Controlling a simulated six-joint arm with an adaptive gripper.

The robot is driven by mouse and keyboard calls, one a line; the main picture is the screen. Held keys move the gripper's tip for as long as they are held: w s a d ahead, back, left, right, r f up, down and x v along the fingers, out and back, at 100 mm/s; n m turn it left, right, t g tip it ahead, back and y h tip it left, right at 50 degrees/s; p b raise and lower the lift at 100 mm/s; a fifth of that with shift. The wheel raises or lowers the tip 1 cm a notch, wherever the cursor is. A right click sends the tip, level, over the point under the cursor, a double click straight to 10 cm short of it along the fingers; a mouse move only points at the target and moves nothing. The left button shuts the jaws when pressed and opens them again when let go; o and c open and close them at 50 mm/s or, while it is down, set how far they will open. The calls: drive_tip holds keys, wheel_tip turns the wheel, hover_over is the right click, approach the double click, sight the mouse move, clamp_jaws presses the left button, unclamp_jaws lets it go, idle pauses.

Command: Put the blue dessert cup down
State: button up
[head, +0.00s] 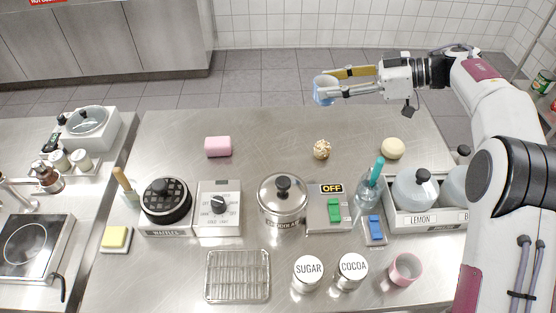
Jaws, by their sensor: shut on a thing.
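The blue dessert cup (325,92) is a small pale blue vessel in the upper middle of the head view. My gripper (328,86) reaches in from the right and is shut on the cup, with one finger on each side. The cup appears raised near the far edge of the steel table (270,130), in front of the floor tiles in the picture. Its exact height above the table cannot be told. The fingers hide part of its right side.
A pink block (218,147), a crumb-coated ball (321,149) and a pale yellow round (392,148) lie on the far half, with bare steel between. Nearer stand a waffle iron (165,203), a lidded pot (283,200), a switch box (329,213) and a lemon-labelled rack (422,219).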

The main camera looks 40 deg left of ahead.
drive_tip(key=s+a+f+n+g+h, duration=0.25)
drive_tip(key=s+a, duration=0.35)
drive_tip(key=s, duration=0.4)
drive_tip(key=shift+n+g, duration=0.35)
drive_tip(key=shift+n, duration=0.1)
drive_tip(key=shift+d+f, duration=0.2)
drive_tip(key=shift+f, duration=2.05)
drive_tip(key=shift+f, duration=0.1)
drive_tip(key=shift+f, duration=3)
drive_tip(key=shift+f, duration=0.15)
drive_tip(key=shift+f, duration=1.75)
drive_tip(key=shift+f, duration=0.1)
